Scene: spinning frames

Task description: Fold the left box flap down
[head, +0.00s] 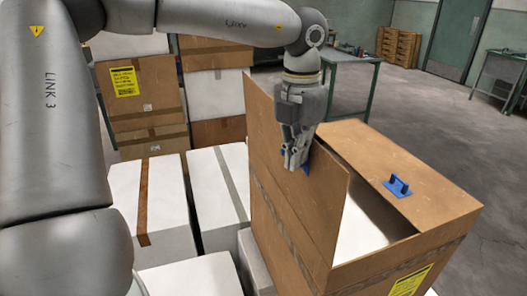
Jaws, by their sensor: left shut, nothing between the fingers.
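The brown cardboard box (400,272) stands at the right front. Its left flap (325,210) stands up steeply along the left side of the opening. Its right flap (390,160) lies flat over the right part of the top and carries a blue handle (398,187). A white surface (360,228) shows in the gap between the flaps. My left gripper (294,163) points down with its fingers together, at the upper part of the left flap. A small blue piece (306,167) shows beside its fingertips, mostly hidden by them. Whether the fingers touch the flap is unclear. My right gripper is out of view.
White boxes with tape strips (150,200) stand close at the left of the cardboard box. Stacked brown and white boxes (145,90) stand behind. A green-legged table (350,58) is farther back. Open grey floor (440,110) lies to the right.

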